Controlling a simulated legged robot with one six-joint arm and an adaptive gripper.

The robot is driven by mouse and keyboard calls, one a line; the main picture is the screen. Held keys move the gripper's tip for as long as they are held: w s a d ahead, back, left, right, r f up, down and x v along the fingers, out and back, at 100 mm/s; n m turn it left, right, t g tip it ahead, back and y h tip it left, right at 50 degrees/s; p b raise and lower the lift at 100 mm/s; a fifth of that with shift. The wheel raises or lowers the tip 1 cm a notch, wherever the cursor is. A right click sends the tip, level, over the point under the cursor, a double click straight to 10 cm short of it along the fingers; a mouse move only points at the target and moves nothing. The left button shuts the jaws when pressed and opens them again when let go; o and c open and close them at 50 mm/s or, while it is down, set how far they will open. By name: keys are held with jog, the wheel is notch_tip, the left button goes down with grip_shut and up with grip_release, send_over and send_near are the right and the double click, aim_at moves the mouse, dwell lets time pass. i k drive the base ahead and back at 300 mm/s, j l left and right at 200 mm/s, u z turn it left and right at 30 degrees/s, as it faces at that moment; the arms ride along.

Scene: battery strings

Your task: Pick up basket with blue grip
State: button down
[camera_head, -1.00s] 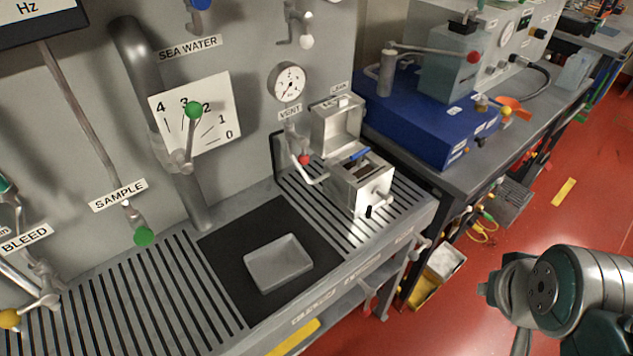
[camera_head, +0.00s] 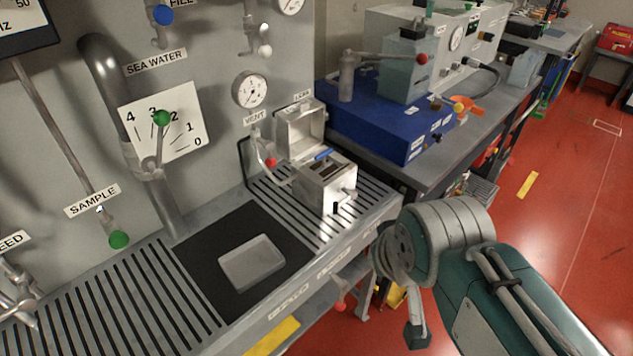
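The basket's blue grip (camera_head: 323,154) shows in the head view as a short blue bar over the open top of a small steel box (camera_head: 313,193). The basket itself sits down inside the box, so only its dark interior and the grip are visible. The box's lid (camera_head: 302,127) stands raised behind it. My arm enters at the lower right, with its wrist to the right of and in front of the box, apart from it. What shows of my gripper (camera_head: 416,328) is a small dark end piece hanging below the wrist; its fingers cannot be made out clearly.
The box stands on a slotted metal drain tray (camera_head: 362,208). A shallow grey dish (camera_head: 251,284) lies on a black mat (camera_head: 204,262) to the left. Valve handles and a gauge (camera_head: 251,91) are on the panel behind. A blue unit (camera_head: 387,123) stands on the right bench.

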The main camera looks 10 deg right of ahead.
aim_at(323, 166)
jog(key=i+l, duration=0.6)
jog(key=i, duration=0.15)
